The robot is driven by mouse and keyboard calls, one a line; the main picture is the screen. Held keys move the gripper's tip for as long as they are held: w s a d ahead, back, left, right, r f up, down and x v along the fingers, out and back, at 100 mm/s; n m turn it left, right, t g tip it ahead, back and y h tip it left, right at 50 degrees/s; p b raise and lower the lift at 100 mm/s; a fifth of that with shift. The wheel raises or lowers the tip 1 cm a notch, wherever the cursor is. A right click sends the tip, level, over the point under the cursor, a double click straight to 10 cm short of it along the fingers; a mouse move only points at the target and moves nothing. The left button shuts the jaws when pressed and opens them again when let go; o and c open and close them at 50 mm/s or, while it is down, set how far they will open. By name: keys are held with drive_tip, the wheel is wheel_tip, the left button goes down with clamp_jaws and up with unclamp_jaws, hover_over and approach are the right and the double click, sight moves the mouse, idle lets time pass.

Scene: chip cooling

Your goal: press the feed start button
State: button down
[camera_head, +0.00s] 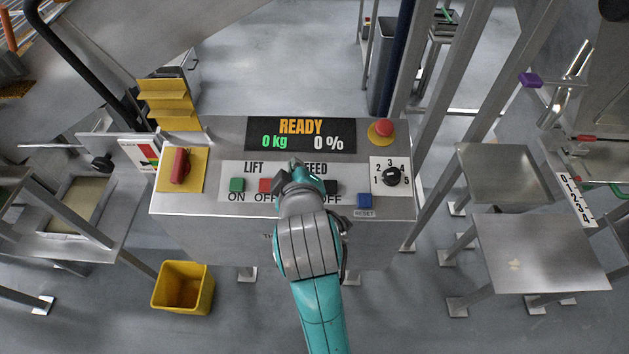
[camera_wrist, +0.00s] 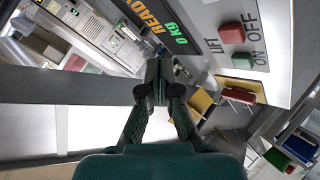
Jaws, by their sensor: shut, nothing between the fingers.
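The control panel (camera_head: 230,208) has a FEED label (camera_head: 316,169) whose first letter is partly covered by my gripper (camera_head: 297,168). The feed start button is hidden behind my gripper and wrist. A dark square (camera_head: 331,186) shows above the feed OFF lettering; I cannot tell whether it is a button. My gripper is shut and empty, over the middle of the panel. In the wrist view its closed fingers (camera_wrist: 158,75) point toward the panel's display. I cannot tell whether the fingertips touch anything.
The display (camera_head: 301,134) reads READY, 0 kg, 0 %. Left of my gripper are the green lift ON button (camera_head: 237,185) and red lift OFF button (camera_head: 265,185). To the right are a blue RESET button (camera_head: 364,200), a dial (camera_head: 391,176) and a red emergency stop (camera_head: 383,128).

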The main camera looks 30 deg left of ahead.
drive_tip(key=shift+f, duration=0.1)
drive_tip(key=shift+w+a+f, duration=0.2)
drive_tip(key=shift+w+f, duration=0.15)
drive_tip(key=shift+f, duration=1.05)
drive_tip(key=shift+w+a+f, duration=0.25)
drive_tip(key=shift+w+f, duration=0.15)
drive_tip(key=shift+f, duration=0.95)
drive_tip(key=shift+w+a+f, duration=0.2)
drive_tip(key=shift+w+f, duration=0.15)
drive_tip(key=shift+f, duration=1.05)
drive_tip(key=shift+f, duration=0.15)
drive_tip(key=shift+w+a+f, duration=0.1)
drive_tip(key=shift+f, duration=0.15)
drive_tip(key=shift+w+f, duration=0.1)
drive_tip(key=shift+f, duration=0.4)
drive_tip(key=shift+r, duration=0.2)
drive_tip(key=shift+s+r, duration=0.2)
drive_tip(key=shift+r, duration=0.55)
drive_tip(key=shift+s+d+r, duration=0.15)
drive_tip(key=shift+s+r, duration=0.05)
drive_tip(key=shift+r, duration=0.6)
drive_tip(key=shift+s+d+r, duration=0.15)
drive_tip(key=shift+s+r, duration=0.1)
drive_tip(key=shift+r, duration=0.55)
drive_tip(key=shift+s+d+r, duration=0.15)
drive_tip(key=shift+s+r, duration=0.05)
drive_tip(key=shift+r, duration=0.6)
